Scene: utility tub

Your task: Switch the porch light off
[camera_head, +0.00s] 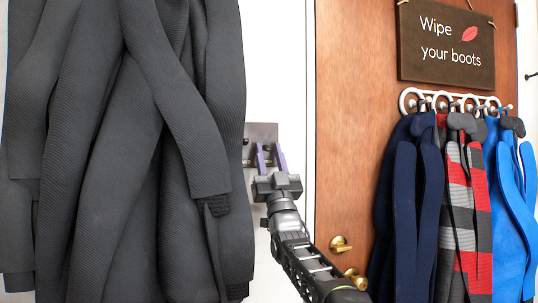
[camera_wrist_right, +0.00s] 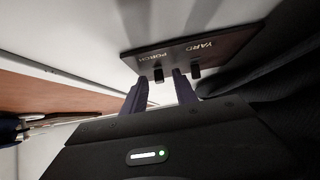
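A dark metal switch plate (camera_head: 262,131) is on the white wall between the hanging dark coat and the wooden door. In the right wrist view the switch plate (camera_wrist_right: 222,44) carries the words PORCH and YARD, each by a small dark toggle. The porch toggle (camera_wrist_right: 158,74) lies between the lines of my right fingers, just beyond their tips. The yard toggle (camera_wrist_right: 195,71) is to the right of the right finger. My right gripper (camera_head: 270,149) is open, its purple fingers apart in front of the plate; contact cannot be told. My left gripper is not in view.
A large dark coat (camera_head: 110,150) hangs close to the plate's left. The wooden door (camera_head: 350,130) has a brass knob (camera_head: 340,244), a "Wipe your boots" sign (camera_head: 447,47) and a hook rail with navy, striped and blue garments. White wall is clear above the plate.

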